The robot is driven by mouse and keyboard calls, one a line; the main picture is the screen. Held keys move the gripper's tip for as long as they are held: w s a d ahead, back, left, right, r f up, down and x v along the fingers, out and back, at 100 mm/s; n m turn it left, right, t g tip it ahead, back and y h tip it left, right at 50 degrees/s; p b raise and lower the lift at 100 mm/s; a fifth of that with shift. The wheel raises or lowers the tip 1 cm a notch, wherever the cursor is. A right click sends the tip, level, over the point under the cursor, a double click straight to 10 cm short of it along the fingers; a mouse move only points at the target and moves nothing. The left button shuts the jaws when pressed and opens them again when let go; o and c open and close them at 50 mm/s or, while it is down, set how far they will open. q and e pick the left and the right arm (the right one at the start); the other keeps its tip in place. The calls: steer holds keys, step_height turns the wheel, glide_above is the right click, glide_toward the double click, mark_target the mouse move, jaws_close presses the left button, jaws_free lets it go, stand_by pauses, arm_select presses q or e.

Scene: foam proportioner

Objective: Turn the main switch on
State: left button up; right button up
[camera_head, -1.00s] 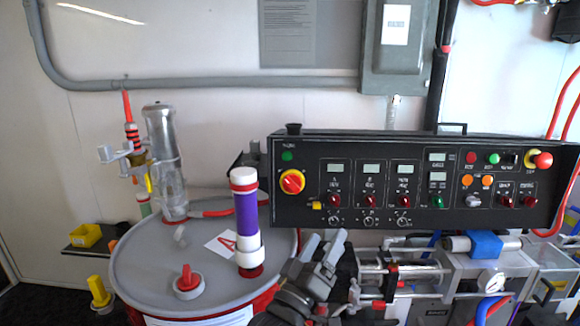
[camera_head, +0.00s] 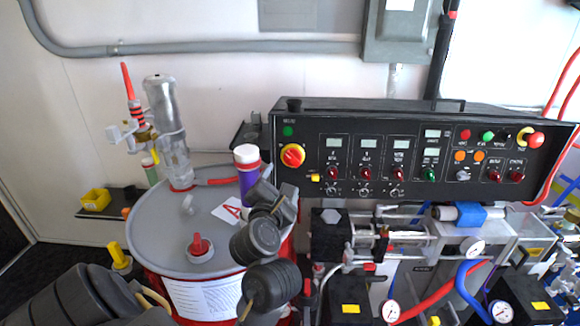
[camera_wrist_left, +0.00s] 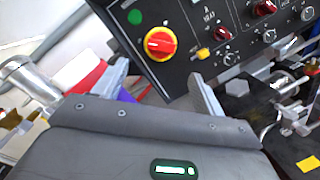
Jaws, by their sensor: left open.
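The main switch (camera_head: 293,156) is a red rotary knob on a round yellow plate at the left end of the black control panel (camera_head: 310,118). In the left wrist view the switch (camera_wrist_left: 160,43) shows ahead, between the lines of my two fingers. My left gripper (camera_head: 276,192) is in front of the drum, below and slightly left of the switch. Its fingers are apart, with nothing between them, and do not touch the knob. The open fingers also show in the left wrist view (camera_wrist_left: 160,82). My right gripper is not in view.
A grey-lidded red drum (camera_head: 160,232) stands left of the panel. A purple and white cylinder (camera_head: 247,165) on it is partly hidden behind my gripper. Pump equipment with gauges (camera_head: 471,247) and hoses lies below the panel. A green lamp (camera_head: 288,131) sits above the switch.

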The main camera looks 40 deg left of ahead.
mark_target(292, 160)
arm_select(q)
steer(key=b+x, duration=0.6)
steer(key=x, duration=0.3)
steer(key=shift+w+f, duration=0.1)
steer(key=shift+f, duration=0.05)
steer(key=shift+w+a+b, duration=0.1)
steer(key=shift+w+b, duration=0.25)
steer(key=shift+w, duration=0.1)
steer(key=shift+c, duration=0.4)
steer(key=c, duration=0.9)
